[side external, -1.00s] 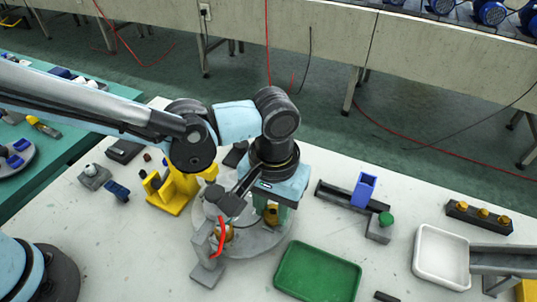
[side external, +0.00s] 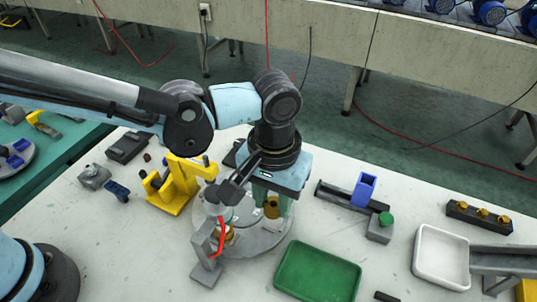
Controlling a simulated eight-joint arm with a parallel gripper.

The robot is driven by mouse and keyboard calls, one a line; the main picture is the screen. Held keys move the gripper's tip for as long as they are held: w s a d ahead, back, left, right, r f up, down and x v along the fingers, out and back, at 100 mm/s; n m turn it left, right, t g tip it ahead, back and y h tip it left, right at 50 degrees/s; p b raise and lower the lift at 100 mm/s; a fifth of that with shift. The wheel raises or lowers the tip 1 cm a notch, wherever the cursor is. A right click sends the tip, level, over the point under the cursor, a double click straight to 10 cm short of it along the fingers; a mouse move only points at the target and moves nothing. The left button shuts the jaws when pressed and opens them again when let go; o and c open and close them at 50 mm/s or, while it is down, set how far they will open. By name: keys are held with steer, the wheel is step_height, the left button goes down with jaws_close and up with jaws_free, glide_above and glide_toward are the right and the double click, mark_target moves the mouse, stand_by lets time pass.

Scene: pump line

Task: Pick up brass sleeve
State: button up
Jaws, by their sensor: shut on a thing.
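My gripper (side external: 273,212) is in the middle of the side view, pointing down above a round grey plate (side external: 265,242). Its fingers are shut on a brass sleeve (side external: 271,207), which shows between them and is partly hidden. The sleeve looks raised off the plate; the exact gap is hard to tell. Another brass part (side external: 228,234) sits to the left on the plate, behind a red lever (side external: 220,238) on a grey stand.
A green tray (side external: 318,272) lies in front, right of the plate. A yellow fixture (side external: 180,185) stands left. Right are a blue block on a rail (side external: 364,190), a green button box (side external: 381,226), a white tray (side external: 420,265) and a dark block with brass pieces (side external: 479,217).

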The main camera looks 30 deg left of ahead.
steer(key=shift+r, duration=1.35)
